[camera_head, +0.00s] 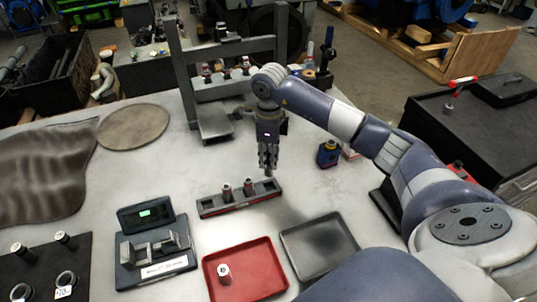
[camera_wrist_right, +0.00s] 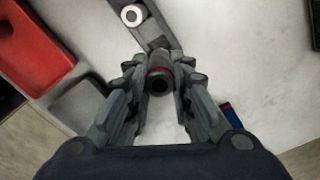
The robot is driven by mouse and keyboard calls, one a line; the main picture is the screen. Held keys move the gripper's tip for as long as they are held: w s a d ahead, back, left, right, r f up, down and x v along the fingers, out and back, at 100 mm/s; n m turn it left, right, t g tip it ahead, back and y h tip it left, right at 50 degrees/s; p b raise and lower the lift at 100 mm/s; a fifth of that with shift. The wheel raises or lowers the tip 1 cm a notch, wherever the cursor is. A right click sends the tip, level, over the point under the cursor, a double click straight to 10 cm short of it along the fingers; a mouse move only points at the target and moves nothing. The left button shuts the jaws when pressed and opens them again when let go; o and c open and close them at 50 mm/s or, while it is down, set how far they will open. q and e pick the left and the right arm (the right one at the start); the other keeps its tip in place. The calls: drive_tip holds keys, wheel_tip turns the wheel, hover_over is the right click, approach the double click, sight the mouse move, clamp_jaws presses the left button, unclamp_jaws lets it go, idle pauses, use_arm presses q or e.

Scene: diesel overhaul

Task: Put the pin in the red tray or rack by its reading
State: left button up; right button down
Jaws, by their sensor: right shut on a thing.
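My right gripper (camera_head: 268,166) points down at the right end of the dark rack (camera_head: 209,210). In the right wrist view its fingers are shut on a dark pin (camera_wrist_right: 160,82) with a reddish band. I cannot tell whether this pin is in the rack's end slot or just above it. Two other pins, one left (camera_head: 227,193) and one nearer the middle (camera_head: 248,187), stand upright in the rack. The red tray (camera_head: 271,281) lies in front of the rack and holds one upright pin (camera_head: 223,271). My left gripper is not in view.
A gauge with a lit green display (camera_head: 145,213) stands left of the red tray. A dark grey tray (camera_head: 318,246) lies right of it. A grey press frame (camera_head: 185,85) stands behind. A black board (camera_head: 45,270) with several parts is at the lower left.

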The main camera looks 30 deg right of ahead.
wheel_tip(320, 180, down, 2)
drive_tip(key=shift+d+f+b, duration=0.1)
drive_tip(key=shift+b, duration=0.4)
use_arm(q)
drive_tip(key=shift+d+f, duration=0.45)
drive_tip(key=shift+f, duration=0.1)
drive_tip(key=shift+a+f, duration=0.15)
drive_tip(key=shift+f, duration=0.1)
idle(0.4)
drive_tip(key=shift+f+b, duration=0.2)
drive_tip(key=shift+b, duration=0.15)
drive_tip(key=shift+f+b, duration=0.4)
use_arm(e)
drive_tip(key=shift+f, duration=0.45)
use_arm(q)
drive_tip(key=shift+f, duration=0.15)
use_arm(e)
drive_tip(key=shift+f, duration=0.15)
use_arm(q)
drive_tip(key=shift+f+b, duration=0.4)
drive_tip(key=shift+b, duration=0.2)
use_arm(e)
drive_tip(key=shift+f, duration=0.45)
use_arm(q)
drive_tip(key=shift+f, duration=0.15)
use_arm(e)
drive_tip(key=shift+f, duration=0.15)
